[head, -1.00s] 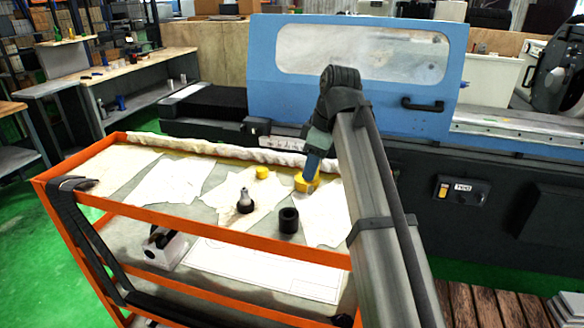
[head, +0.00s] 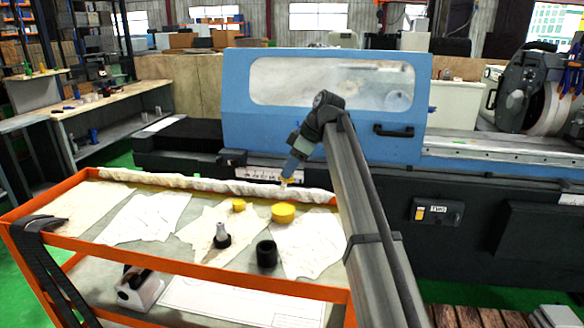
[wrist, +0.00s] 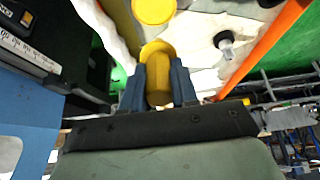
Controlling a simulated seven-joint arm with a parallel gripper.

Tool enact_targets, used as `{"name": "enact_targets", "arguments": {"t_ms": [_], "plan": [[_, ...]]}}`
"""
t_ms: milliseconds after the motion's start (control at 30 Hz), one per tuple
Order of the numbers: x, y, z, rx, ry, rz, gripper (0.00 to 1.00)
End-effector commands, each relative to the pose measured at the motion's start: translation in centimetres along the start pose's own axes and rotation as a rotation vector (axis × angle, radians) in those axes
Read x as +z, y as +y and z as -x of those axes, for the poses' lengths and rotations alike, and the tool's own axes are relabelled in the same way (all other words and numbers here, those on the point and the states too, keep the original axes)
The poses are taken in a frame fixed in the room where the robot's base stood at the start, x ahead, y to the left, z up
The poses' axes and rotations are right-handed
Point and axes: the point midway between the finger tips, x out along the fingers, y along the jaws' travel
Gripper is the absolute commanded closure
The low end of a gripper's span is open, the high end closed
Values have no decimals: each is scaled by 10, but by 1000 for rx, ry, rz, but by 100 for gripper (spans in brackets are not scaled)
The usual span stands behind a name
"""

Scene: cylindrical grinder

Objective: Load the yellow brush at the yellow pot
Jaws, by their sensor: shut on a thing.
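The yellow pot (head: 284,212) is a low round yellow tub on a white cloth on the cart's top shelf. It also shows as a round yellow disc at the top of the wrist view (wrist: 153,10). My gripper (head: 289,177) is above and slightly behind the pot in the head view, clear of it. Its two blue fingers (wrist: 158,85) are shut on the yellow brush (wrist: 158,72), which fills the space between them. Only a small yellow end of the brush (head: 287,182) shows in the head view. Whether it carries paint cannot be told.
On the orange cart (head: 190,266) stand a small yellow piece (head: 239,205), a dark-based nozzle bottle (head: 222,236) and a black cup (head: 266,254). A rolled white cloth (head: 230,187) lines the rear edge. The blue grinder cover (head: 317,125) stands behind the cart.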

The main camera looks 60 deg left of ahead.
Motion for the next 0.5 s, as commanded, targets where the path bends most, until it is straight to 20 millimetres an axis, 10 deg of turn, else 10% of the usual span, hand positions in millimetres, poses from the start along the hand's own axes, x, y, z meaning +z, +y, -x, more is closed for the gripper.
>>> {"name": "enact_targets", "arguments": {"t_ms": [500], "plan": [[21,-1,-37,0,-2,-1,100]]}}
